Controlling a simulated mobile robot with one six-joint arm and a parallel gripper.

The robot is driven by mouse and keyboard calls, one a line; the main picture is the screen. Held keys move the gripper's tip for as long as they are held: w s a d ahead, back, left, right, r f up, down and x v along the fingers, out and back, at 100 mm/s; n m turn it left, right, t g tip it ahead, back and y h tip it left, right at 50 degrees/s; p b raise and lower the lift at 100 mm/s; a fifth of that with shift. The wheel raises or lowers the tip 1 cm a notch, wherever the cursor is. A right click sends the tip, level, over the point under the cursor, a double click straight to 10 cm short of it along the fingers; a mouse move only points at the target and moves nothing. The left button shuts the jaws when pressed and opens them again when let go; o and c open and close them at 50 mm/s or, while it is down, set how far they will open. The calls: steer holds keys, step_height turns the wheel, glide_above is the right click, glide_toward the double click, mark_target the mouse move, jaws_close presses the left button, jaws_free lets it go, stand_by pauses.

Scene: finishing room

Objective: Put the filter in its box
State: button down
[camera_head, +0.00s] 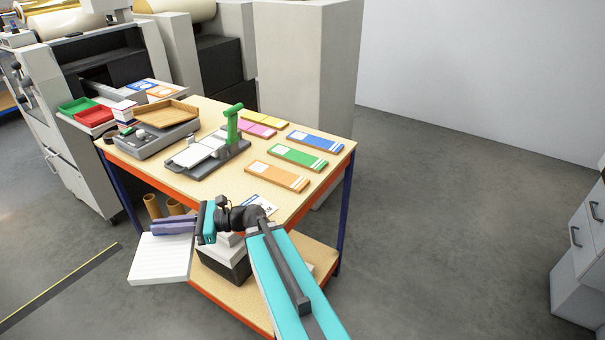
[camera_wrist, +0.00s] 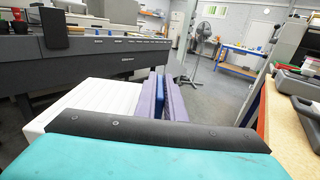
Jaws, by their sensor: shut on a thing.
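The filter (camera_head: 160,259) looks like a flat white panel with fine parallel lines, held out past the left front edge of the table. My gripper (camera_head: 172,227) is shut on it at its far edge. In the wrist view the white panel (camera_wrist: 92,104) lies to the left of my purple fingers (camera_wrist: 163,102), with a blue strip between them. I cannot tell for sure which box belongs to the filter. A dark box (camera_head: 238,271) with a pale top stands on the lower shelf, partly hidden by my arm.
Cardboard tubes (camera_head: 152,206) stand below.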

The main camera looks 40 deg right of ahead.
steer(key=shift+w+d+r, duration=0.1)
steer(key=shift+d, duration=0.4)
steer(key=d+r+m+t+h, duration=0.1)
steer(key=d, duration=0.5)
steer(key=d+r+m+t+h+b, duration=0.1)
steer(key=d+t+h, duration=0.1)
steer(key=d, duration=0.5)
steer(key=d+r+m+t+h+b, duration=0.1)
steer(key=d+m, duration=0.1)
steer(key=d, duration=0.5)
steer(key=shift+s+r+t+h, duration=0.25)
steer(key=shift+r+t+h, duration=0.05)
steer(key=shift+r+h, duration=0.1)
steer(key=s+d+r+m+t+h+b, duration=0.1)
steer(key=s+d+r+m+h, duration=0.1)
steer(key=d, duration=0.7)
steer(key=s+d+r+m+t+h, duration=0.1)
steer(key=s+d, duration=0.4)
steer(key=d, duration=0.5)
steer(key=r+m+h, duration=0.1)
steer(key=h, duration=0.1)
steer(key=shift+s+r+h+b, duration=0.15)
steer(key=shift+r+h+b, duration=0.1)
steer(key=shift+h+b, duration=0.1)
steer(key=shift+d, duration=0.1)
